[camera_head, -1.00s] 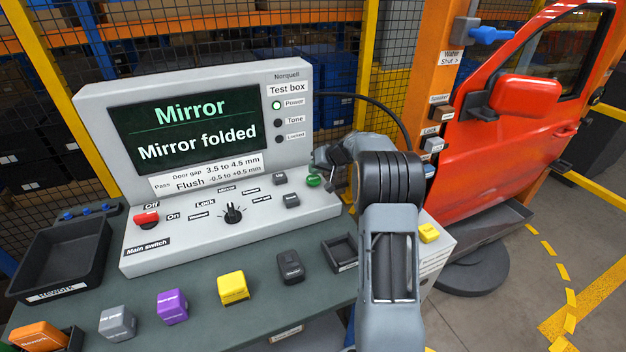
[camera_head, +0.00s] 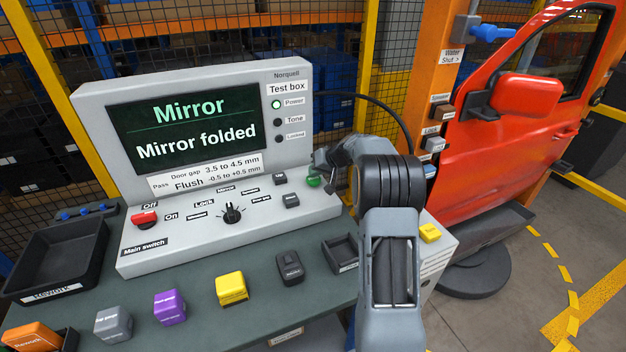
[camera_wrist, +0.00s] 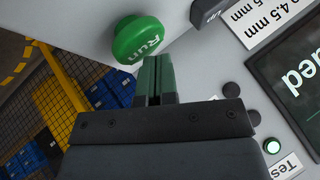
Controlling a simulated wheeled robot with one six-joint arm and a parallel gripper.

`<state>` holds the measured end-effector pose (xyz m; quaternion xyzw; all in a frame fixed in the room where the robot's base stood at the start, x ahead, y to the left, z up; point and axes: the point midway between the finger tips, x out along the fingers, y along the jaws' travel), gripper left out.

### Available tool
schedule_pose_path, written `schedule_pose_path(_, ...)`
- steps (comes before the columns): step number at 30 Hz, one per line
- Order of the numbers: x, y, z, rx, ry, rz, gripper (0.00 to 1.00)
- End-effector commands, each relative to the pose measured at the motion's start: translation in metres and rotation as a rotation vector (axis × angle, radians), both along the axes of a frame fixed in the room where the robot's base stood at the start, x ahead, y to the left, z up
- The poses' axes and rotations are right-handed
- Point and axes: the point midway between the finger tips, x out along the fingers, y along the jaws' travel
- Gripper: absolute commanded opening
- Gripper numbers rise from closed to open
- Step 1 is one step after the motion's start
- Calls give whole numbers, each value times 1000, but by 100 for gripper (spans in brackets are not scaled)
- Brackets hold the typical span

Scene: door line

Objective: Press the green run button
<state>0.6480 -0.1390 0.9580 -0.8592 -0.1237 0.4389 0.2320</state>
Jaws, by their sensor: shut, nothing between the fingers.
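The green run button (camera_head: 313,182) is a round cap on the right end of the test box panel (camera_head: 190,240). In the wrist view the button (camera_wrist: 139,40) shows its "Run" label, just beyond and slightly left of my fingertips. My gripper (camera_head: 318,162) is over the panel close to the button, partly hidden by my own arm in the head view. In the wrist view its fingers (camera_wrist: 155,75) are together with nothing between them. I cannot tell whether the fingertips touch the button.
The screen (camera_head: 185,125) reads "Mirror folded". A grey "Up" button (camera_head: 280,179), another grey button (camera_head: 291,200) and a black knob (camera_head: 232,213) are left of the green button. A red main switch (camera_head: 145,219) is farther left. Several coloured blocks line the bench front. A red door (camera_head: 510,140) stands right.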

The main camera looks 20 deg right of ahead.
Motion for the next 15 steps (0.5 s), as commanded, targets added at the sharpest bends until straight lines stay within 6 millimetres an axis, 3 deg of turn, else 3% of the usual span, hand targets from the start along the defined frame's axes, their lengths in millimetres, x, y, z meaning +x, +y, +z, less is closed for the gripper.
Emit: schedule_pose_path(15,0,0,-5,0,0,0,0)
